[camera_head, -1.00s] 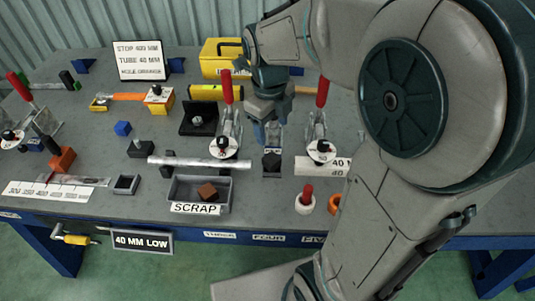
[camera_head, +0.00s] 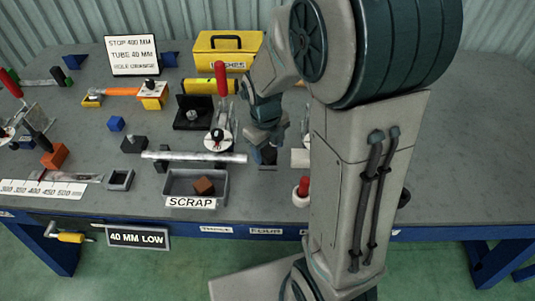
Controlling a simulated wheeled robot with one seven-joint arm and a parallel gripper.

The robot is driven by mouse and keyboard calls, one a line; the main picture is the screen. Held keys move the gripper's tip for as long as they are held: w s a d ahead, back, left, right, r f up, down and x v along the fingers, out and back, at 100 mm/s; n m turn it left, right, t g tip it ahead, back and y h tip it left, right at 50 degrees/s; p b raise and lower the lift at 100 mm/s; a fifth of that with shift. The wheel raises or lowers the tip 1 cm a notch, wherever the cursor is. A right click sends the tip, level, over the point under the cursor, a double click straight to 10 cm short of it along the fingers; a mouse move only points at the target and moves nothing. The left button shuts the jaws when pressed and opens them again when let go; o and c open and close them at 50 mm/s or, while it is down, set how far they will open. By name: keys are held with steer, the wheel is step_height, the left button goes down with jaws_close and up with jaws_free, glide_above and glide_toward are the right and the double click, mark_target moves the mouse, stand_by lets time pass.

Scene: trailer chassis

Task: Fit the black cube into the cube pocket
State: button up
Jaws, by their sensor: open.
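A black cube (camera_head: 269,154) stands on the bench right of the scrap tray, directly under my gripper. My gripper (camera_head: 267,140) is open, pointing down, with its fingers at or just above the cube's top. The fingers partly hide the cube, and I cannot tell whether they touch it. A small grey square pocket (camera_head: 120,180) with an open top sits near the bench's front edge at left. It looks empty, and I cannot tell for certain that it is the cube pocket.
The grey scrap tray (camera_head: 196,188) holds a brown cube. A pale tube (camera_head: 195,156) lies behind it. A red-handled clamp (camera_head: 220,110) stands close left of my gripper. A white cylinder with a red pin (camera_head: 302,192) stands to the right. My arm hides much of the right bench.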

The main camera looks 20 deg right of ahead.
mark_target(269, 152)
steer(key=shift+d+f, duration=0.1)
steer(key=shift+f, duration=1.25)
steer(key=c, duration=1.2)
steer(key=shift+o, duration=0.2)
steer(key=shift+r, duration=0.2)
step_height(269, 152, up, 18)
steer(key=p, duration=0.1)
